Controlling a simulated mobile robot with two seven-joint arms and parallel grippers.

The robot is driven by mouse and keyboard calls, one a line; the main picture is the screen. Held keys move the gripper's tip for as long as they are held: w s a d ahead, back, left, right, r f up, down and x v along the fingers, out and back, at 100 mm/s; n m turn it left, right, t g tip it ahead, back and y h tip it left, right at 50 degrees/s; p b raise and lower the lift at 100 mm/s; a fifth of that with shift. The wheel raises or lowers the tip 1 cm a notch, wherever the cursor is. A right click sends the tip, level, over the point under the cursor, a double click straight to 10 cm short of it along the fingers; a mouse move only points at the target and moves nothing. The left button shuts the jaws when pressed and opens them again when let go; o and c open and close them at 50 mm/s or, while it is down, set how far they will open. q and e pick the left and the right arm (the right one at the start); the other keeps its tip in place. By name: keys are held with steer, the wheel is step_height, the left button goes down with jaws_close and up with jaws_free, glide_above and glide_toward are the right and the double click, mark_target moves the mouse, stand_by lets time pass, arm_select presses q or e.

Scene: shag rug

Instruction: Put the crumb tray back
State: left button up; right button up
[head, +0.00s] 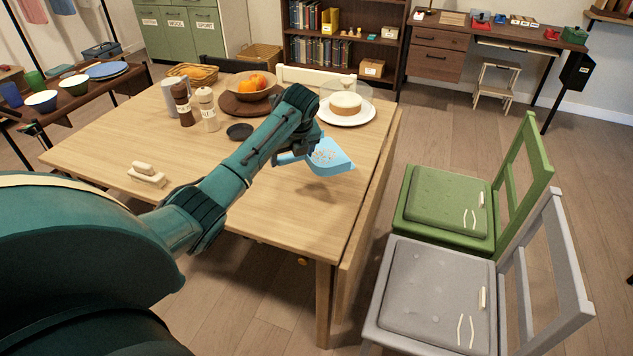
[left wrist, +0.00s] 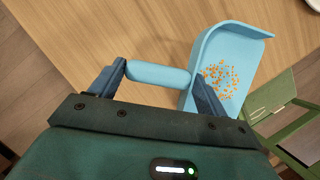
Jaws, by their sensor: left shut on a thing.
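The crumb tray (head: 338,168) is a light blue, shallow pan with a raised rim and a short rounded handle (left wrist: 158,73). Many small orange-brown crumbs lie in its pan (left wrist: 232,98). My left gripper (head: 297,157) is shut on the tray at its handle, with the handle between the two dark blue fingers in the left wrist view (left wrist: 160,84). The tray is over the right part of the wooden table, near its right edge, and looks slightly tilted. The gap below it is hard to judge. My right gripper is not in view.
The wooden table (head: 95,150) also holds a cream brush-like block (head: 147,174), two mills (head: 208,110), a fruit bowl (head: 250,88), a dark coaster (head: 239,131) and a cake on a plate (head: 346,104). Green (head: 445,205) and grey (head: 435,290) chairs stand at right. The table's front is mostly clear.

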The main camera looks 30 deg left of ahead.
arm_select(q)
step_height(320, 180, down, 9)
steer(key=shift+r+b, duration=0.1)
steer(key=shift+b, duration=0.3)
steer(key=shift+r, duration=0.1)
steer(key=o, duration=1.1)
steer(key=p+v, duration=0.2)
steer(key=v, duration=1)
steer(key=shift+a, duration=0.1)
